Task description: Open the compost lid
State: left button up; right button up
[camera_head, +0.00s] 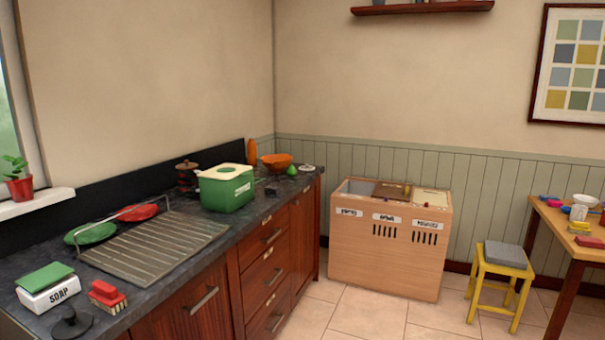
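A green bin (227,192) with a cream lid (225,172) stands on the dark counter at the left, towards its far end. Its lid looks shut, lying flat on top. A white label shows on its front side, too small to read. A wooden sorting bin (385,265) with several labelled sections stands on the floor near the back wall; its labels are too small to read for sure. Which of these is the compost is not clear from the view. Neither of my grippers is in view.
The counter (215,240) holds a drying rack (155,245), a soap box (50,290), a red brush (107,296) and an orange bowl (276,161). A yellow stool (497,285) and wooden table (565,235) stand at right. The tiled floor before the wooden bin is clear.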

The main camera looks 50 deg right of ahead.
aim_at(225, 171)
jog(key=z, duration=1.3)
jog(key=i+l, duration=0.3)
